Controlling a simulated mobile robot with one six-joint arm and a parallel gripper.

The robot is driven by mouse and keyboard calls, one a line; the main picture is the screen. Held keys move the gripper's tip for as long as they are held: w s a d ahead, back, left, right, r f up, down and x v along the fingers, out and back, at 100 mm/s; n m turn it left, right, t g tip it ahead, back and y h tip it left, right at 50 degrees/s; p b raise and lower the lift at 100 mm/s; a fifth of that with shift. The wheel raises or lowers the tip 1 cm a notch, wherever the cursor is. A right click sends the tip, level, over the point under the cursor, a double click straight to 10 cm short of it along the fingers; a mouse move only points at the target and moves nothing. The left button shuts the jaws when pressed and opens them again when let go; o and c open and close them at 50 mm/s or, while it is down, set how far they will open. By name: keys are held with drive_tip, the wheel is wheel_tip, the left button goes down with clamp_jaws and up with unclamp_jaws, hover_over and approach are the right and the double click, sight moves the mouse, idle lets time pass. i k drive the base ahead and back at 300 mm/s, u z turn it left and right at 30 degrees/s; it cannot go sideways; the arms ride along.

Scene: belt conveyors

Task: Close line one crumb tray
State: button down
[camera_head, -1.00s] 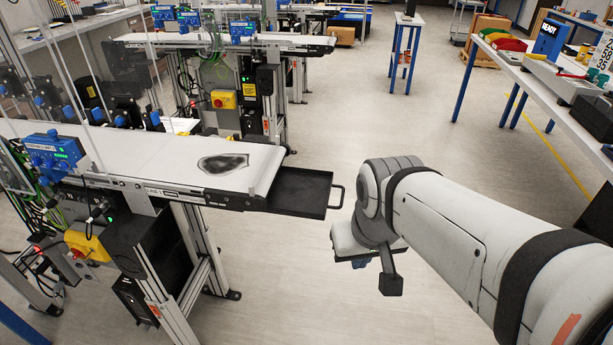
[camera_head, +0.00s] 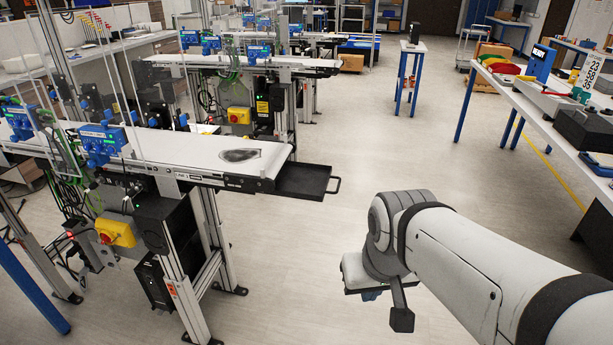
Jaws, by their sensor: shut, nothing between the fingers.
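The line one crumb tray (camera_head: 303,179) is a black, shallow, open tray. It sticks out, pulled open, from under the right end of the near conveyor (camera_head: 185,150), with its bar handle (camera_head: 335,185) on the right side. The tray looks empty. My gripper (camera_head: 372,294) is at the end of my arm, below and to the right of the tray, apart from the handle. It is shut and empty; its fingertips are mostly hidden behind my wrist.
A dark smudge (camera_head: 240,155) lies on the white belt near its end. A second conveyor (camera_head: 250,65) stands behind. A workbench (camera_head: 530,95) with assorted items runs along the right. A small blue-legged table (camera_head: 412,48) stands at the back. The floor between is clear.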

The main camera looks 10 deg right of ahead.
sight(308, 181)
drive_tip(key=z, duration=0.15)
drive_tip(key=i, duration=0.9)
drive_tip(key=u, duration=0.05)
